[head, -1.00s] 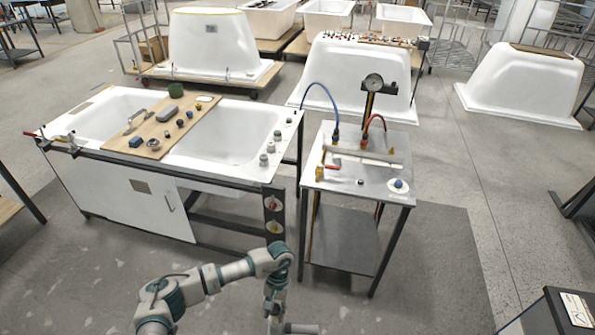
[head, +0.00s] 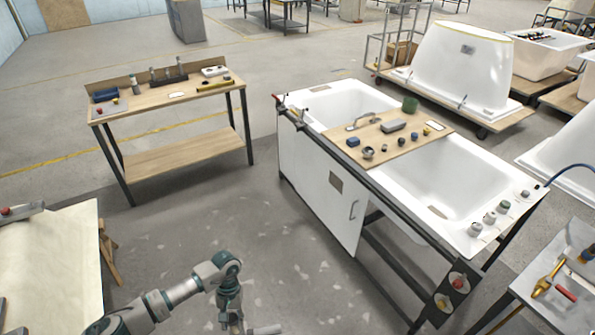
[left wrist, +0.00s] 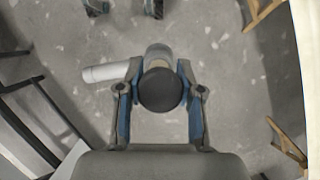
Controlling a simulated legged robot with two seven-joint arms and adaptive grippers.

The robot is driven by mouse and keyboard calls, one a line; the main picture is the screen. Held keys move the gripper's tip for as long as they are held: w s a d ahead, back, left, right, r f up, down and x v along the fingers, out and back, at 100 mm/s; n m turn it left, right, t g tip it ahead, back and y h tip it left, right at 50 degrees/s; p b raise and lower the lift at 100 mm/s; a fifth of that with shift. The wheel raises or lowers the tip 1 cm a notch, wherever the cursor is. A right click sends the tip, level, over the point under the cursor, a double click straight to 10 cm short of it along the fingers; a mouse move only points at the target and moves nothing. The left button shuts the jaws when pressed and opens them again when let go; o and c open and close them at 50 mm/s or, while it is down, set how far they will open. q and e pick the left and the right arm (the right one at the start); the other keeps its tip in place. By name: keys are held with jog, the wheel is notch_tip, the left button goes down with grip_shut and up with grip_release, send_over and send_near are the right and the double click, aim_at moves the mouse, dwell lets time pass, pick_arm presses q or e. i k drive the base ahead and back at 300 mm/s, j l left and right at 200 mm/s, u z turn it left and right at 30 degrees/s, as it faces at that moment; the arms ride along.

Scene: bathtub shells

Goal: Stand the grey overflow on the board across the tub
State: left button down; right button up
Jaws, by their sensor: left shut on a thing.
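My left gripper (head: 232,322) is low at the bottom of the head view, in front of the tub. In the left wrist view its two blue-padded fingers (left wrist: 160,105) are shut on the grey overflow (left wrist: 158,55), which has a dark round end facing the camera and a pale side pipe pointing left. In the head view only the pale pipe (head: 266,329) of it shows clearly. The wooden board (head: 374,134) lies across the white tub (head: 450,190), to the right of and beyond my gripper. My right gripper is out of view.
Several knobs stand on the tub's right rim. A workbench (head: 165,97) stands back left. Bare floor lies between bench and tub.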

aim_at(367, 139)
jog(key=i+j+u, duration=0.15)
jog(key=i+u, duration=0.55)
jog(key=i+z, duration=0.4)
jog(key=i+j+z, duration=0.15)
jog(key=i+z, duration=0.2)
jog(key=i+j+z, duration=0.2)
jog(key=z, duration=0.2)
jog(key=i+j+z, duration=0.25)
jog(key=z, duration=0.15)
jog(key=i+j+z, duration=0.85)
jog(key=j+z, duration=0.3)
jog(key=j, duration=0.15)
